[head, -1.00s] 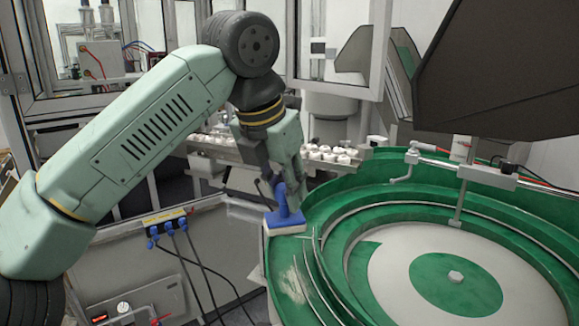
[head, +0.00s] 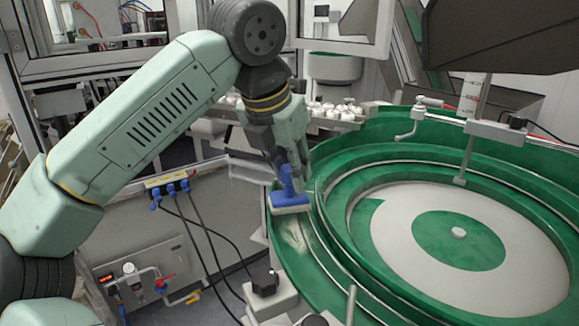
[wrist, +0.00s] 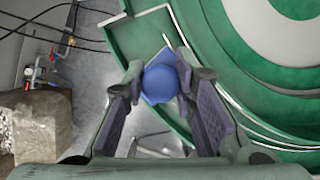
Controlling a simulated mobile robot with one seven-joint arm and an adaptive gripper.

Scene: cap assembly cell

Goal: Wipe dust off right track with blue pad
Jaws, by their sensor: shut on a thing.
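The blue pad (head: 290,201) has an upright blue handle and a pale underside. It sits at the outer left track (head: 317,265) of the green bowl; contact with the surface is hard to confirm. My gripper (head: 285,168) is shut on the handle from above. In the wrist view, the round blue handle top (wrist: 160,82) sits between the fingers of my gripper (wrist: 160,72). A pale dust patch (head: 296,238) lies on the green track just in front of the pad. The track surface under the pad is hidden.
The bowl's white centre (head: 400,230) with a green disc lies to the right. A metal post and bracket (head: 465,150) stand over the bowl. A dark hopper (head: 500,40) overhangs the back right. A rail of white caps (head: 330,112) runs behind. Cables (head: 205,240) hang at left.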

